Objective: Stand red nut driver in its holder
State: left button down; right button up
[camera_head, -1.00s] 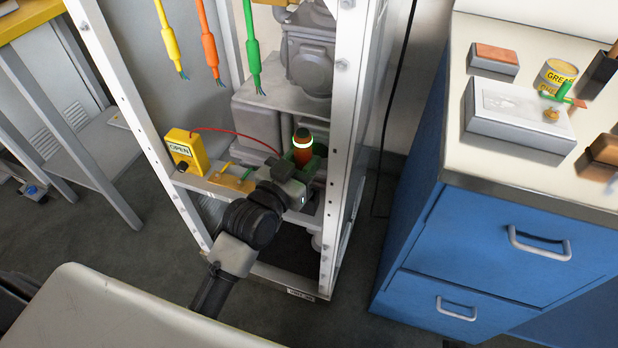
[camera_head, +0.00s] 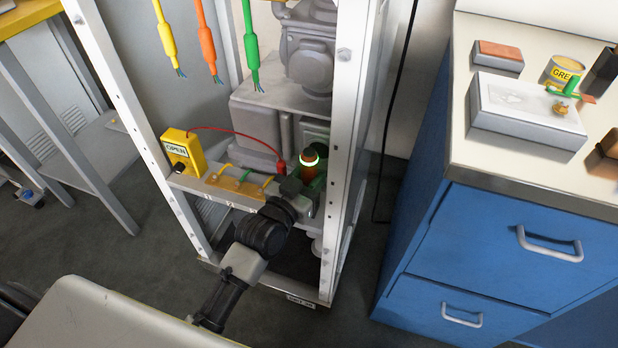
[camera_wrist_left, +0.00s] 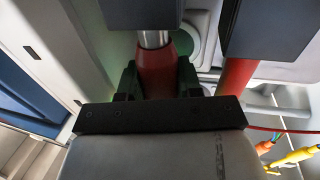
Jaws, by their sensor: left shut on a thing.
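The red nut driver (camera_head: 309,164) stands about upright inside the white rack, with a glowing pale ring near its dark top. My left gripper (camera_head: 303,186) is shut on it. In the left wrist view, the gripper's dark green fingers (camera_wrist_left: 158,80) lie on both sides of the driver's red handle (camera_wrist_left: 160,68). A metal shaft (camera_wrist_left: 153,39) runs from the handle to a dark grey block (camera_wrist_left: 150,12). Whether the shaft is inside this block or behind it, and whether the block is the holder, I cannot tell. My right gripper is not in view.
A yellow OPEN box (camera_head: 183,149) on the rack shelf has a red cable to a red probe (camera_head: 280,167) close left of my gripper. The white rack post (camera_head: 334,150) stands close right. Yellow, orange and green (camera_head: 251,47) leads hang above. A blue cabinet (camera_head: 480,240) stands right.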

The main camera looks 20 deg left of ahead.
aim_at(305, 183)
pick_arm(q)
jog(key=c, duration=0.8)
grip_release()
jog(key=shift+o, duration=0.2)
jog(key=p+v, duration=0.1)
jog(key=v, duration=0.4)
jog(key=shift+s, duration=0.2)
jog(key=s+a+f+g+y, duration=0.1)
jog(key=s+f+g, duration=0.2)
jog(key=s, duration=0.3)
jog(key=s+a+f+g+y, duration=0.2)
jog(key=s+f+g, duration=0.2)
jog(key=s+g, duration=0.2)
jog(key=s+a+f+n+g+y, duration=0.1)
jog(key=s+f+g, duration=0.3)
jog(key=s, duration=0.4)
jog(key=shift+s+a+g+p, duration=0.2)
jog(key=shift+g+p, duration=0.1)
jog(key=shift+g, duration=0.2)
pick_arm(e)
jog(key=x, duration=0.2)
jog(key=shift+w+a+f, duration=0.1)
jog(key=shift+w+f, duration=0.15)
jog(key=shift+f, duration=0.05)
